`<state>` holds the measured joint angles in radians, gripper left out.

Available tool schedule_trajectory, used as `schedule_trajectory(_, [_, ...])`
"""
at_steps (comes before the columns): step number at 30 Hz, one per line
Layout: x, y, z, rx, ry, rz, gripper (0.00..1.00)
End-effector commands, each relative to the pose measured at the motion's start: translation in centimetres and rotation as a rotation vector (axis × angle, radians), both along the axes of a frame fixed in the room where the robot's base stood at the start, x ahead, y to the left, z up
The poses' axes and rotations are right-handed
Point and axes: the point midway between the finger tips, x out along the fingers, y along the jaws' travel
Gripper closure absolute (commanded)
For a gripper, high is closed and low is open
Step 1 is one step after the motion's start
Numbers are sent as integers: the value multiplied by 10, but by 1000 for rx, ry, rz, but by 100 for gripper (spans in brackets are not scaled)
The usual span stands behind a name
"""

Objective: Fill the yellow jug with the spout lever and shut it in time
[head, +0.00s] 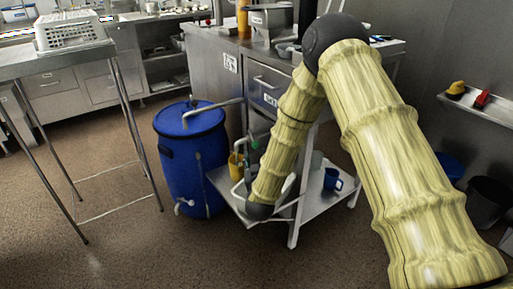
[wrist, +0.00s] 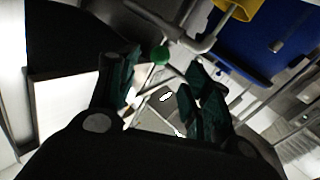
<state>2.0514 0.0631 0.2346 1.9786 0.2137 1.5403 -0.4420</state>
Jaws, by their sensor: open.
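The yellow jug (head: 235,167) stands on the small metal stand beside the blue barrel, partly hidden by my arm. Part of it shows at the top of the wrist view (wrist: 238,8). A round green knob (wrist: 160,55) on a metal rod, apparently the spout lever, lies just beyond and between my fingertips. My gripper (wrist: 160,78) is open, with a dark green finger on each side and nothing held between them. In the head view my arm hides most of the gripper. The jug's inside and any liquid cannot be made out.
The blue barrel (head: 190,155) carries a metal pipe on top and a low tap. A blue mug (head: 332,180) sits on the stand's shelf (head: 312,207), right of my arm. A steel table (head: 50,62) holds a white basket (head: 68,30). The floor in front is clear.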

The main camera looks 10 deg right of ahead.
Motion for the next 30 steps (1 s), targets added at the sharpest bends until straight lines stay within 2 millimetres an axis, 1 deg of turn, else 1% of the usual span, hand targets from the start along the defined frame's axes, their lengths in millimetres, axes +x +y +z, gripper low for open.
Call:
schedule_trajectory(3, [19, -4, -1, 0, 0, -1, 51])
schedule_trajectory(9, [51, -9, -2, 1, 1, 1, 51])
schedule_trajectory(15, [75, -13, -2, 0, 1, 1, 51])
schedule_trajectory(21, [86, -14, -1, 0, 2, 2, 51])
schedule_trajectory(30, [87, -14, -1, 1, 3, 1, 51])
